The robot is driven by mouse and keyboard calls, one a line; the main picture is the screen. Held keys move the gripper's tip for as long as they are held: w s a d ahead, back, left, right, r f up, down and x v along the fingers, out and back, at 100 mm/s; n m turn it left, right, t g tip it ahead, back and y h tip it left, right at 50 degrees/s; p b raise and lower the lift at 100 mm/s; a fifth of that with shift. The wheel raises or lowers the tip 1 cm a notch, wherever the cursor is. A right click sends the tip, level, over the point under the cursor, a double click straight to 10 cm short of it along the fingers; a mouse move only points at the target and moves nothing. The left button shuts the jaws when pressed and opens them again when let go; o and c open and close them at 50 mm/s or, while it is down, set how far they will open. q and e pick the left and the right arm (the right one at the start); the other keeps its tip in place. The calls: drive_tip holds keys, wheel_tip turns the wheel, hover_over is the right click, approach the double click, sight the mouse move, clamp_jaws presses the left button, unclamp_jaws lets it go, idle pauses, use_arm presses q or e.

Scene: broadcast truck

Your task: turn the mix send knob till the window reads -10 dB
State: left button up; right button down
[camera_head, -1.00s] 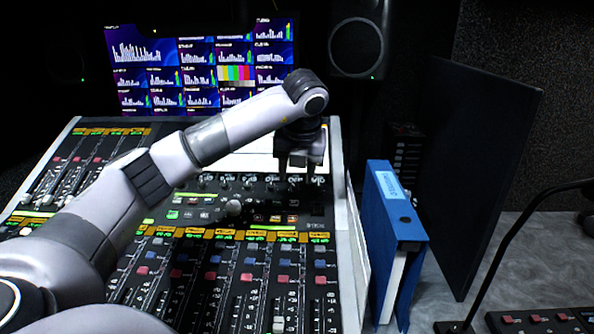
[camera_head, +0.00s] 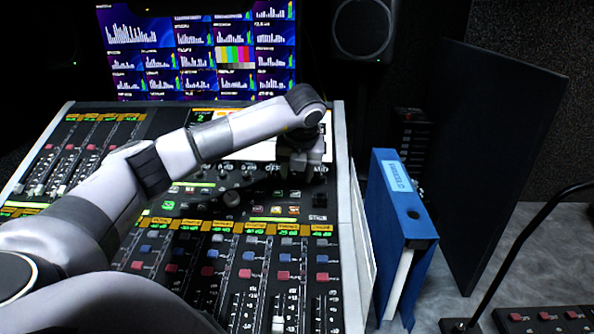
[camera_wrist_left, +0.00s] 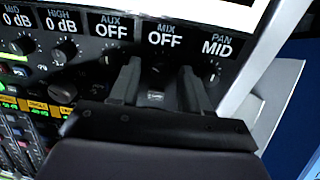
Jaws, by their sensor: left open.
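The mix send knob (camera_wrist_left: 157,70) is a small dark knob under the MIX window (camera_wrist_left: 164,40), which reads OFF in the left wrist view. My left gripper (camera_wrist_left: 158,88) is open, with one finger on each side of the knob. I cannot tell whether the fingers touch it. In the head view my left gripper (camera_head: 300,168) is over the upper right of the mixing console (camera_head: 342,135) and hides the knob and its window. My right gripper is not in view.
The AUX knob (camera_wrist_left: 108,57) and PAN knob (camera_wrist_left: 213,73) sit close on either side. Faders and buttons fill the console below. A blue binder (camera_head: 388,205) stands right of the console, with a dark panel (camera_head: 500,150) behind it. Screens (camera_head: 200,55) are at the back.

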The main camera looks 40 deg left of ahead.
use_arm(q)
drive_tip(key=shift+c, duration=0.3)
clamp_jaws()
drive_tip(key=shift+m, duration=0.3)
drive_tip(key=m+p, duration=0.1)
drive_tip(key=m, duration=0.4)
drive_tip(key=shift+m, duration=0.3)
drive_tip(key=m+t+p, duration=0.1)
drive_tip(key=m, duration=0.4)
drive_tip(key=shift+s+a+m, duration=0.1)
drive_tip(key=shift+m, duration=0.2)
drive_tip(key=shift+o, duration=0.3)
unclamp_jaws()
